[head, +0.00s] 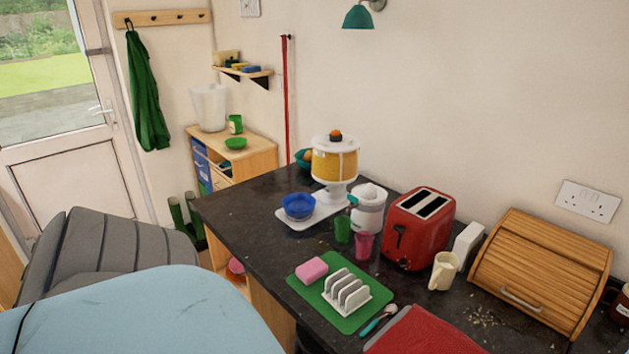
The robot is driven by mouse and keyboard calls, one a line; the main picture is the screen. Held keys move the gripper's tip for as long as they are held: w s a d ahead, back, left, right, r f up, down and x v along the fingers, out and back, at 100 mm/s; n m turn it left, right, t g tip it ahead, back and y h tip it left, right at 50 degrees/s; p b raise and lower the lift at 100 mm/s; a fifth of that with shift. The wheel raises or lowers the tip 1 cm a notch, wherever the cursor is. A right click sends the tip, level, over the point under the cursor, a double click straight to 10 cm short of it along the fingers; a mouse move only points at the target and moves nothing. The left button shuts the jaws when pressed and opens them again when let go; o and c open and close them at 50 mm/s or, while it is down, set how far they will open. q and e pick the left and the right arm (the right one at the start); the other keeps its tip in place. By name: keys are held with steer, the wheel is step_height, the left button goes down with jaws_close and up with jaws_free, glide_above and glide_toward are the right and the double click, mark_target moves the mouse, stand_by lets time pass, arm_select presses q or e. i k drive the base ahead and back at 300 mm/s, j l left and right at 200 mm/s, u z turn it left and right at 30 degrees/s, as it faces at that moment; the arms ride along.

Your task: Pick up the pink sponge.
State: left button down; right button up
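The pink sponge (312,270) lies on the back left part of a green mat (313,296) on the dark speckled counter. A white toast rack (346,292) stands on the same mat, just to the right of the sponge. The sponge is fully visible, with nothing on top of it. Neither of my grippers shows in the head view.
A teal-handled spoon (378,320) and a red item (425,332) lie near the mat's right side. Pink (364,246) and green (342,229) tumblers, a red toaster (419,228) and a cream mug (444,271) stand behind. Bare counter (258,235) lies to the left.

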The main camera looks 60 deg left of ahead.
mark_target(309, 273)
steer(key=u, duration=1.9)
